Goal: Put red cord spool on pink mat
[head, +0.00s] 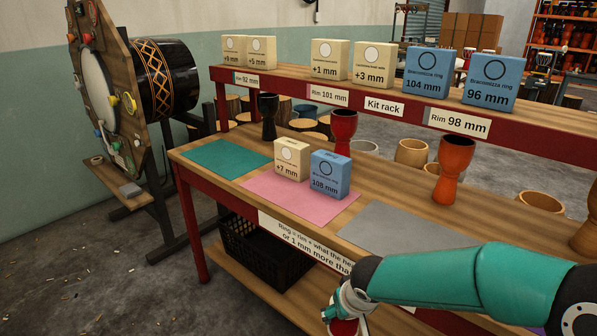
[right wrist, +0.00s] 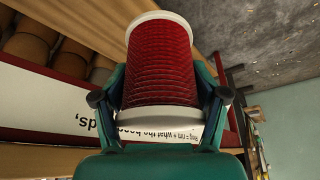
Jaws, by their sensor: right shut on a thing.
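The red cord spool (right wrist: 160,62) has white end flanges and fills the middle of the right wrist view. My right gripper (right wrist: 163,95) is shut on it, with a finger on each side. In the head view the spool (head: 344,327) shows only in part at the bottom edge, below my right gripper (head: 343,305), in front of the table. The pink mat (head: 300,205) lies on the table between the teal mat and the grey mat. A cream +7 mm box (head: 291,160) and a blue 108 mm box (head: 330,175) stand on its rear part. My left gripper is not in view.
The teal mat (head: 226,158) and grey mat (head: 395,235) look empty. Black, red and orange goblet drums (head: 455,165) stand along the table's back. The kit rack (head: 380,106) with several boxes rises behind. A black crate (head: 260,248) sits on the lower shelf.

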